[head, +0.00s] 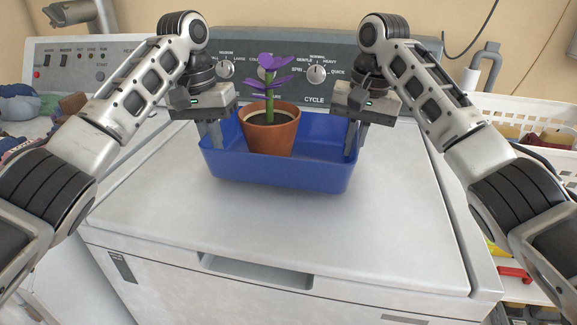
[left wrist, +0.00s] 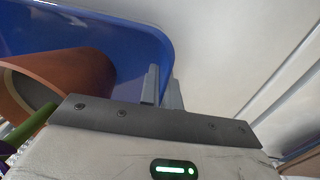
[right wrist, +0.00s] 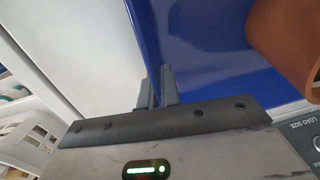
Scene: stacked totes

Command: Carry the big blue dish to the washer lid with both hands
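The big blue dish (head: 280,174) is over the white washer lid (head: 300,225), towards its back; it looks level, and I cannot tell for sure whether its base touches the lid. A terracotta pot (head: 270,133) with a purple-leaved plant (head: 268,82) stands upright inside it. My left gripper (head: 213,135) is shut on the dish's left wall, which also shows in the left wrist view (left wrist: 130,30). My right gripper (head: 356,138) is shut on the right wall, with one finger on each side of it in the right wrist view (right wrist: 155,88).
The washer's control panel (head: 130,62) with knobs rises behind the dish. A white basket (head: 530,120) stands at the right, and cloths (head: 20,105) lie at the far left. The front of the lid is clear.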

